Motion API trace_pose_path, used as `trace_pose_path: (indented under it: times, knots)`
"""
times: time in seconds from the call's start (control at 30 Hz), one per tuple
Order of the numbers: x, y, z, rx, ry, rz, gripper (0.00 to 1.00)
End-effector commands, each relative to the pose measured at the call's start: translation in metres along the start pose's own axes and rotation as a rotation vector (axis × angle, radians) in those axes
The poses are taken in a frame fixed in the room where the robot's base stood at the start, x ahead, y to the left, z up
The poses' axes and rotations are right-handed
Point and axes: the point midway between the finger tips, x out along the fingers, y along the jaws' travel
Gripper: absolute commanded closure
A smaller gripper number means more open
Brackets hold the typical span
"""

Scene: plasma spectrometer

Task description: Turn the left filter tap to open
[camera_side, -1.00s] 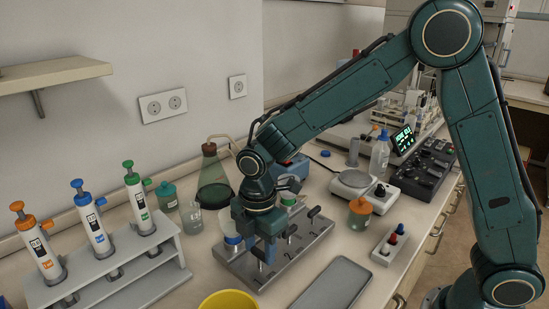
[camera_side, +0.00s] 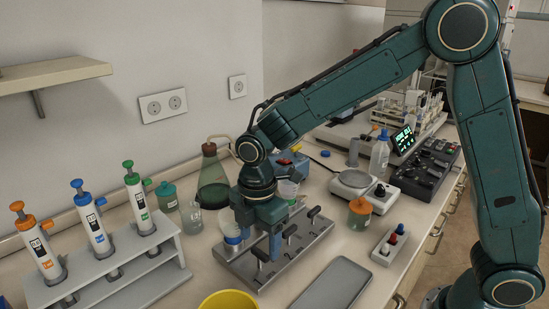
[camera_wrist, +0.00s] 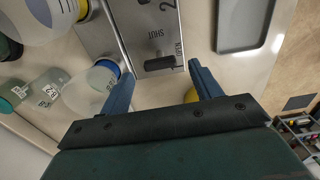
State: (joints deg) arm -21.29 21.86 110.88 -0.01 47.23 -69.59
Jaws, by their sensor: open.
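The grey metal filter manifold (camera_side: 235,262) lies on the bench with a row of black taps. The left filter tap (camera_side: 261,254) is nearest the front-left end. In the wrist view its black handle (camera_wrist: 160,63) lies crosswise on the plate, its right end beside the word OPEN; SHUT is printed above it. My gripper (camera_wrist: 163,88) is open and empty, its fingers apart and short of the handle, not touching it as far as I can see. In the side view my gripper (camera_side: 257,240) is low over the manifold and partly hides it. The middle tap (camera_side: 290,230) and right tap (camera_side: 314,211) stand clear.
A grey tray (camera_side: 333,284) and a yellow bowl (camera_side: 229,301) lie in front. A pipette rack (camera_side: 110,270) stands left, and an orange-lidded jar (camera_side: 359,213) right.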

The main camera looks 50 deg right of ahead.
Motion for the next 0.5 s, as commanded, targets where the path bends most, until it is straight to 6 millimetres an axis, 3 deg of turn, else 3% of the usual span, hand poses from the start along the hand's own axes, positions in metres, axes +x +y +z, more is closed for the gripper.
trace_pose_path:
  times: [0.5]
  knots:
    - [-0.086, 0.001, 0.000, -0.001, 0.002, 0.005, 0.36]
